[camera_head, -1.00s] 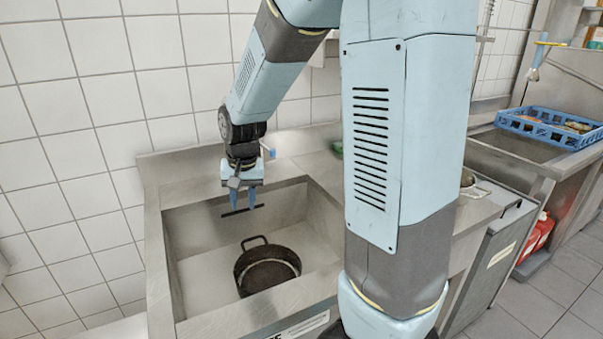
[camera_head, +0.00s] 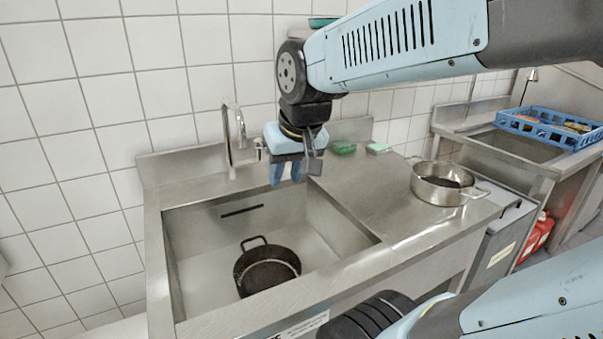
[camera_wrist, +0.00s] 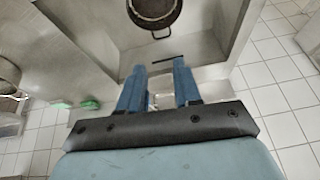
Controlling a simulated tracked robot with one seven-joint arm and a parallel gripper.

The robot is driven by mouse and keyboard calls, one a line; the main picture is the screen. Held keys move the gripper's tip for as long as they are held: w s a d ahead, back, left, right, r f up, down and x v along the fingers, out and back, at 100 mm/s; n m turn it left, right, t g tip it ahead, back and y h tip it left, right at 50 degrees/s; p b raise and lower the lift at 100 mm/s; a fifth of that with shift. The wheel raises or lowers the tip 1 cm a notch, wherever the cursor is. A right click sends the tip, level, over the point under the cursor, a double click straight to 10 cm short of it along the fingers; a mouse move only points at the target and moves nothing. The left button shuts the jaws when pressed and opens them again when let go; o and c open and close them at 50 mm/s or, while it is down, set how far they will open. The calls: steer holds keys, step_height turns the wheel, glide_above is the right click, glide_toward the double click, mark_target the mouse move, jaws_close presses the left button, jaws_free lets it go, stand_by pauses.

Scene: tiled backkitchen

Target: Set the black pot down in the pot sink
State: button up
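The black pot (camera_head: 267,271) sits upright on the floor of the pot sink (camera_head: 205,262), near its front, with one loop handle toward the back. It also shows in the wrist view (camera_wrist: 154,10), cut by the top edge. My gripper (camera_head: 287,172) is above the back right part of the sink, pointing down, well clear of the pot. Its two blue fingers stand apart with nothing between them, as the wrist view also shows (camera_wrist: 158,72).
A tap (camera_head: 236,140) stands behind the sink. A steel pot (camera_head: 441,184) sits on the right counter (camera_head: 375,200). A green scrubber (camera_head: 343,148) and a sponge (camera_head: 378,148) lie at the wall. A blue crate (camera_head: 550,127) stands farther right.

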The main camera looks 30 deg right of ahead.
steer(key=shift+n+t, duration=0.3)
steer(key=shift+s+d+r, duration=0.15)
steer(key=shift+s+r, duration=0.05)
steer(key=shift+s, duration=0.5)
steer(key=shift+s+d+r, duration=0.15)
steer(key=shift+s+r, duration=0.05)
steer(key=shift+s, duration=0.5)
steer(key=shift+s+d+r, duration=0.15)
steer(key=shift+s+r, duration=0.05)
steer(key=shift+s, duration=0.5)
